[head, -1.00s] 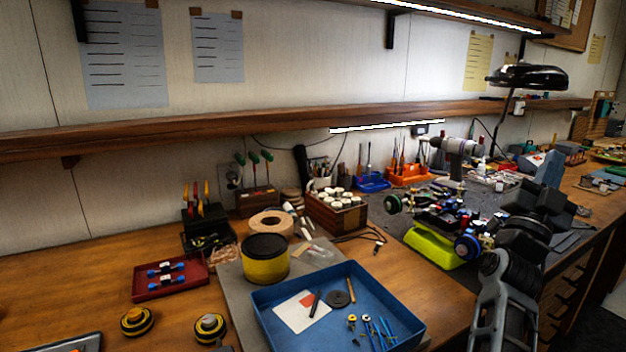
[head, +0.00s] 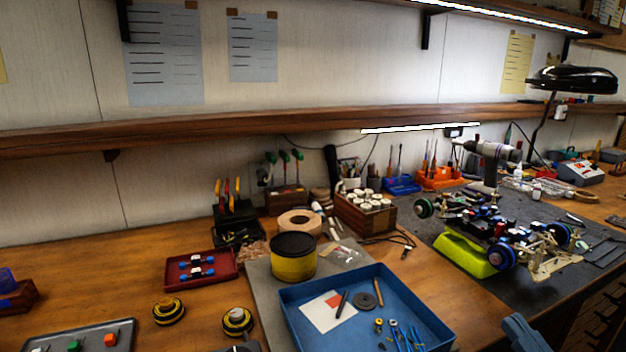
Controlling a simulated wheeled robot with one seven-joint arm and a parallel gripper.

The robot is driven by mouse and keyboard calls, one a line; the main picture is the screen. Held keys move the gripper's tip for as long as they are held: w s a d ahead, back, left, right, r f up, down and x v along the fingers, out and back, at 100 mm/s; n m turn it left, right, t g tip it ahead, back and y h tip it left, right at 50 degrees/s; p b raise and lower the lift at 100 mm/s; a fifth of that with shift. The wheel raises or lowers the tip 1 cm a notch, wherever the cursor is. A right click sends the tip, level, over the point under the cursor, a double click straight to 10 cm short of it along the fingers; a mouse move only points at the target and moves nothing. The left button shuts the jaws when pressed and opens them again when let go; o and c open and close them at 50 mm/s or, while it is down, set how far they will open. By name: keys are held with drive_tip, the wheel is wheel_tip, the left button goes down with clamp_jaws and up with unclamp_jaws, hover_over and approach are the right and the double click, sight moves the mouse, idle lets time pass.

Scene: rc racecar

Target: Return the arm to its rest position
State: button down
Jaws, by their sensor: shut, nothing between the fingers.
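My gripper is not clearly in view. Only a blue-grey piece of my arm (head: 525,335) shows at the bottom edge, right of the blue tray. The RC racecar (head: 495,228) sits on a lime-green stand (head: 464,254) at the right of the bench, with its wheels and chassis exposed. No part of my arm covers the car or touches it in this view.
A blue tray (head: 300,318) with small parts lies at the front centre. A yellow-and-black tin (head: 293,258) stands behind it. A red tray (head: 233,258) is at left. A black lamp (head: 572,79) overhangs the back right. The bench's right-hand front edge is clear.

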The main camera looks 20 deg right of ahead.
drive_tip(key=s+a+f+m+g+y, duration=0.1)
drive_tip(key=s+a+f+g, duration=0.2)
drive_tip(key=s+a, duration=0.5)
drive_tip(key=s+a+f+m+g+y, duration=0.1)
drive_tip(key=s+a+f+g+y, duration=0.1)
drive_tip(key=s+a, duration=0.6)
drive_tip(key=s+f+g, duration=0.1)
drive_tip(key=s+f, duration=0.1)
drive_tip(key=s, duration=0.1)
drive_tip(key=shift+a+f+g, duration=0.4)
